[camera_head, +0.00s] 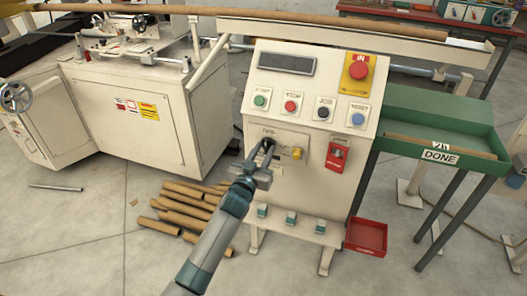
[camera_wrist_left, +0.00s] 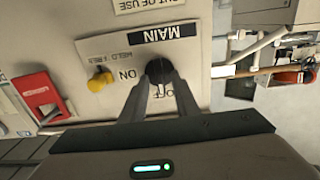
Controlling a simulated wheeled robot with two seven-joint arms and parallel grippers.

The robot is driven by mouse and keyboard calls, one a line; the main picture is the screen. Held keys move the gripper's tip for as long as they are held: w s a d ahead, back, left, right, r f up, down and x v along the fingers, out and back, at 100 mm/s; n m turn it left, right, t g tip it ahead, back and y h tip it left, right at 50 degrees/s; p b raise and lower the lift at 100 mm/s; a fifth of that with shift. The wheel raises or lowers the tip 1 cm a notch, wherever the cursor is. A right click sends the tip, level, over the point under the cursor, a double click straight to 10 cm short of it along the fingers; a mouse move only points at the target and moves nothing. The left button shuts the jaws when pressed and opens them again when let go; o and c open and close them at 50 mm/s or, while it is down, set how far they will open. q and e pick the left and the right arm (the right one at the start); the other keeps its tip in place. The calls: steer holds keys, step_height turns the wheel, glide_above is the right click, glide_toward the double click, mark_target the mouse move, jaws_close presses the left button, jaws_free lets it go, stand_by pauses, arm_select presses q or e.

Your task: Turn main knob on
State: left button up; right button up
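The black main knob (camera_wrist_left: 160,71) is on a plate with upside-down MAIN, ON and OFF labels in the left wrist view. In the head view the knob (camera_head: 268,143) is on the front of the cream control cabinet (camera_head: 313,182). My left gripper (camera_wrist_left: 161,84) has its two fingers at opposite sides of the knob, close against it. It reaches the knob from below in the head view (camera_head: 262,153). The fingers partly hide the knob, and which label it points at is unclear. My right gripper is in neither view.
A yellow knob (camera_wrist_left: 100,80) and a red lockout (camera_wrist_left: 42,95) are beside the main knob. Push buttons and a red stop button (camera_head: 359,70) are above. Brown tubes (camera_head: 185,208) lie on the floor left. A red bin (camera_head: 367,237) stands lower right.

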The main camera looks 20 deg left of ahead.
arm_select(q)
steer(key=shift+c, duration=0.3)
jaws_close()
